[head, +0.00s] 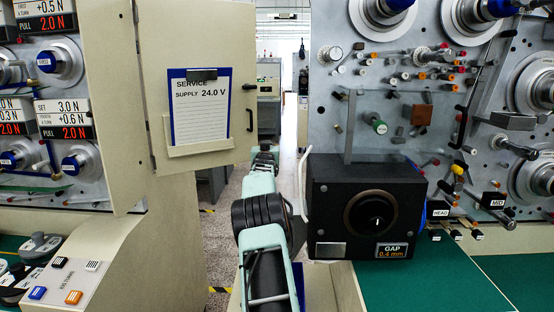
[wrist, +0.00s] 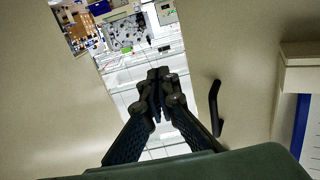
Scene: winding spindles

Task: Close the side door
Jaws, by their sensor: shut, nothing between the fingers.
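The side door (head: 197,50) is a cream panel standing open on the left cabinet, with its hinges along its left edge. It carries a black handle (head: 250,106) near its free edge and a service sheet in a blue-edged holder (head: 201,105). In the wrist view the door (wrist: 245,80) fills the right side, with its handle (wrist: 215,107) right of my gripper. My gripper (wrist: 157,80) is shut and empty, pointing along the gap beside the door. Whether it touches the door I cannot tell. In the head view the fingertips are hard to make out beyond my arm.
A black GAP box (head: 365,205) stands right of my arm on a green bench top (head: 425,290). Behind it is a grey panel (head: 400,20) with spindles and knobs. A cream panel (wrist: 60,120) fills the left of the wrist view. A tiled aisle runs between the cabinets.

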